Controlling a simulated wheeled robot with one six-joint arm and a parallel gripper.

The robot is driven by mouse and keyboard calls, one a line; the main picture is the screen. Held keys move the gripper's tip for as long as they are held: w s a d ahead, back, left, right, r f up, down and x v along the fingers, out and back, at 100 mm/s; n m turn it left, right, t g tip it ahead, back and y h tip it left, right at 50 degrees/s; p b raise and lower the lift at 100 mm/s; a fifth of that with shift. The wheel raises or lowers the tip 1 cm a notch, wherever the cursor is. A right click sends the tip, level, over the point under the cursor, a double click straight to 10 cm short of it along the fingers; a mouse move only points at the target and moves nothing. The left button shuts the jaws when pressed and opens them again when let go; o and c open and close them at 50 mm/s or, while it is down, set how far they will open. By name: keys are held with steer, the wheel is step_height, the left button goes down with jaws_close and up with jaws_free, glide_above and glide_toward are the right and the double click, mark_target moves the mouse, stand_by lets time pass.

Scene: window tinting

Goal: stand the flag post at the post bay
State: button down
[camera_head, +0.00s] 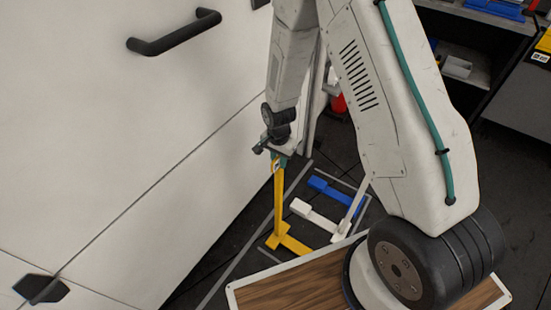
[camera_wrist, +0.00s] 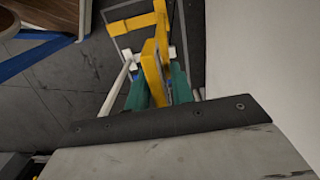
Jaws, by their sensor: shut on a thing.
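A yellow post (camera_head: 278,205) with a yellow crossed foot (camera_head: 288,243) hangs or stands upright below my gripper (camera_head: 276,157). My gripper is shut on its upper part. In the wrist view, the teal fingers (camera_wrist: 160,88) close around the yellow post (camera_wrist: 151,65), with its foot (camera_wrist: 140,22) beyond them. I cannot tell whether the foot touches the floor. No flag is clearly visible. Thin grey lines (camera_head: 240,257) mark an outlined area on the floor, which looks like the post bay. The foot appears inside or over this outline.
A white foot with a slanted-looking white post (camera_head: 318,217) and a blue foot (camera_head: 333,194) lie close to the right of the yellow one. A large white panel with a black handle (camera_head: 174,32) rises at the left. A wood-topped surface (camera_head: 290,290) is in front.

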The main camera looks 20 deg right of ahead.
steer(key=shift+w, duration=0.75)
steer(key=shift+f, duration=1.8)
steer(key=c, duration=1.2)
jaws_free()
